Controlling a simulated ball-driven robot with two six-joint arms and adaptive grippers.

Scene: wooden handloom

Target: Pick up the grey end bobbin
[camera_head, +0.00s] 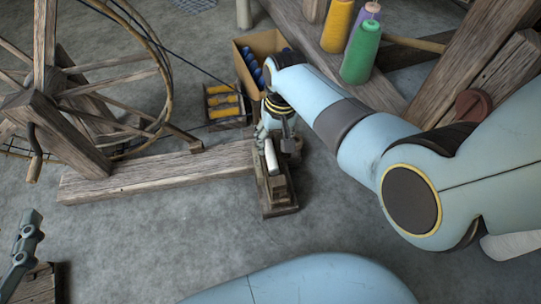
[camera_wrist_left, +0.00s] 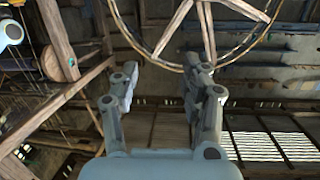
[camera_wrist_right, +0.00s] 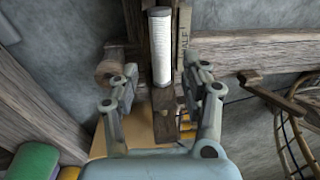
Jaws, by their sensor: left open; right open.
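A pale grey-white bobbin (camera_head: 271,157) sits on a small dark wooden stand (camera_head: 279,200) near the middle of the head view. In the right wrist view the bobbin (camera_wrist_right: 161,48) lies lengthwise, beyond and in line with the gap between the fingers. My right gripper (camera_head: 272,128) is just behind the bobbin in the head view; its two fingers (camera_wrist_right: 160,85) are apart with nothing gripped. My left gripper (camera_wrist_left: 157,80) is open and empty, facing beams and a wheel; part of it shows at the lower left of the head view (camera_head: 27,235).
A long wooden beam (camera_head: 150,176) runs left from the stand to a spinning wheel (camera_head: 75,100). Behind are a crate of yellow bobbins (camera_head: 222,101) and a box of blue ones (camera_head: 262,43). Green, yellow and purple cones (camera_head: 361,54) stand at upper right. Grey floor in front is clear.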

